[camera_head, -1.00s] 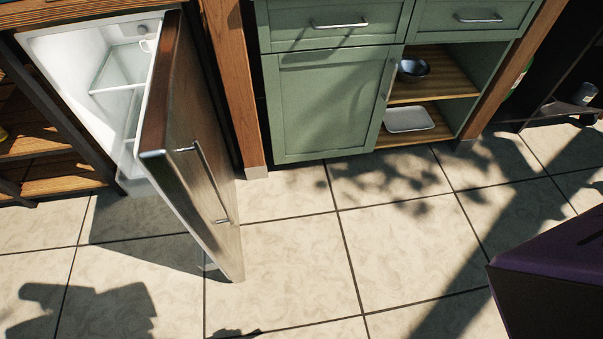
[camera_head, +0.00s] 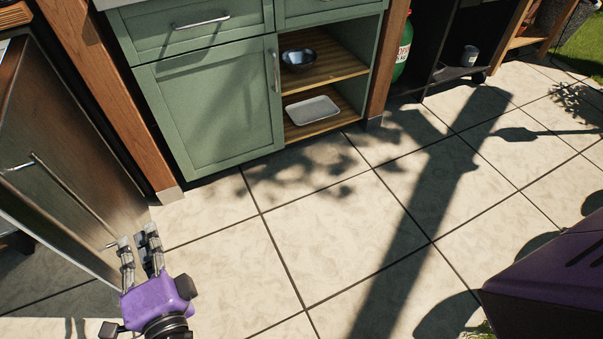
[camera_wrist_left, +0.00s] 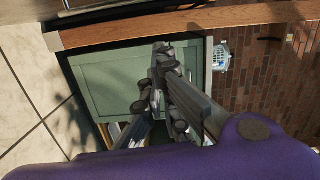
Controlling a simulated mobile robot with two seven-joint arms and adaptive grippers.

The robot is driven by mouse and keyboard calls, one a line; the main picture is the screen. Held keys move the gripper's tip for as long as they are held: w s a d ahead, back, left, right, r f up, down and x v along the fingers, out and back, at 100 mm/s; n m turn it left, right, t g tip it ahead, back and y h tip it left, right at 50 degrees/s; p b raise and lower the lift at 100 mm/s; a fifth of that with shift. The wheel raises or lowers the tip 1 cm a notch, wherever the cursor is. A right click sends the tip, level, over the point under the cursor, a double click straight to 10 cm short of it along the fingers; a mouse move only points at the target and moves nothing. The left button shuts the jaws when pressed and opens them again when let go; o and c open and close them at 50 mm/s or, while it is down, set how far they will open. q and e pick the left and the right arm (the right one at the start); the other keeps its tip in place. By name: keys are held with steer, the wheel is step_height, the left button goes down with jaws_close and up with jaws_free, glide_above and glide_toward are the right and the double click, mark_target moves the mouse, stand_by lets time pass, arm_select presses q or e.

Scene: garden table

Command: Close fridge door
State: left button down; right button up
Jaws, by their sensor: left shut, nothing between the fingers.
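The fridge door (camera_head: 70,140) is the brown-grey metallic panel at the left edge of the head view. Its long bar handle (camera_head: 72,193) faces me. The fridge interior is outside the view, and I cannot tell how far the door stands open. My left gripper (camera_head: 137,243) is shut and empty near the door's lower corner, by the handle's lower end. I cannot tell whether it touches the door. In the left wrist view the gripper's fingers (camera_wrist_left: 158,75) show in front of the green cabinet. My right gripper is not in view.
A wooden post (camera_head: 120,110) stands between the fridge and the green cabinet (camera_head: 215,115). The cabinet's open shelves hold a bowl (camera_head: 299,60) and a white tray (camera_head: 313,110). The tiled floor (camera_head: 310,230) in the middle is clear. A green bottle (camera_head: 404,50) stands farther right.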

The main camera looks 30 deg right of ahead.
arm_select(q)
steer(key=w+a+m, duration=0.1)
steer(key=w+a, duration=0.3)
steer(key=w, duration=0.7)
steer(key=shift+a+p, duration=0.4)
steer(key=shift+p, duration=0.05)
